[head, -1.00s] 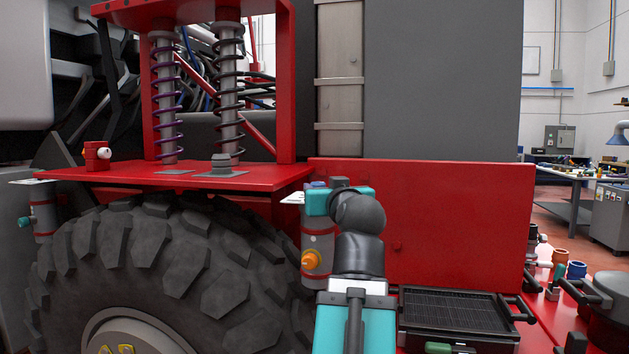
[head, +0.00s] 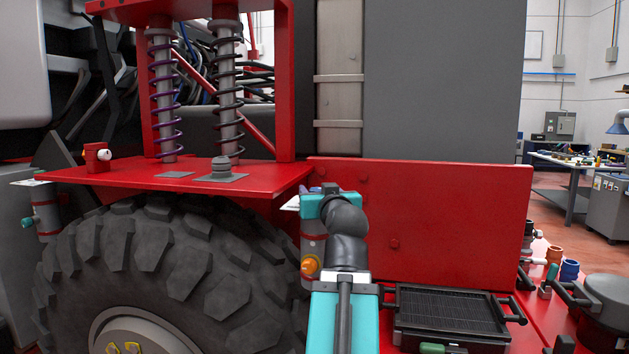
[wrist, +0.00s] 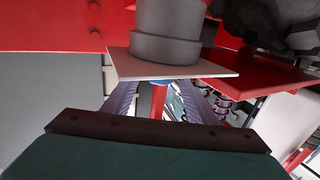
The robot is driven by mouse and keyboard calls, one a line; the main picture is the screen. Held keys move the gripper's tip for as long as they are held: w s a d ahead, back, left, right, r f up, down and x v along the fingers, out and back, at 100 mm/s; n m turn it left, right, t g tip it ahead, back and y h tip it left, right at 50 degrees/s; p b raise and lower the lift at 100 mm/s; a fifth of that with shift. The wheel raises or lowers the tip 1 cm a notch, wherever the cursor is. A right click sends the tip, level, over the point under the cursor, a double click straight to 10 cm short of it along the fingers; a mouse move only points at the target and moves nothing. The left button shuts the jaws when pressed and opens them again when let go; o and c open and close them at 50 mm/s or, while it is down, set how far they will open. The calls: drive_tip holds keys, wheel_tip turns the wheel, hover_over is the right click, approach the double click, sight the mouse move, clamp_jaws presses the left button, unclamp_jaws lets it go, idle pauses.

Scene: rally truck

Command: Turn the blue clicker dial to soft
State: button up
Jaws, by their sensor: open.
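A small teal-blue dial (head: 28,222) sticks out from the left canister (head: 46,216), beyond the tyre. It is the only bluish dial I can make out, and its setting is too small to read. My gripper is mostly hidden behind my wrist in the head view, by the right canister (head: 313,245), which bears an orange dial (head: 311,267). In the wrist view my gripper (wrist: 162,88) is open, its pale fingers apart below a white plate (wrist: 172,65) and a grey cylinder (wrist: 167,32). I cannot tell whether anything touches the fingers.
The big tyre (head: 165,265) stands between the two canisters, under a red shelf (head: 190,182) with two coil springs. A red panel (head: 440,225) rises behind my arm. A black grill (head: 455,315) and a grey pot (head: 608,300) stand at the lower right.

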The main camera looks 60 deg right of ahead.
drive_tip(key=shift+p+x, duration=1.85)
drive_tip(key=shift+p, duration=0.65)
drive_tip(key=shift+x, duration=1.4)
drive_tip(key=shift+f, duration=0.15)
drive_tip(key=shift+c, duration=0.3)
drive_tip(key=c, duration=1)
drive_tip(key=shift+w+d, duration=0.15)
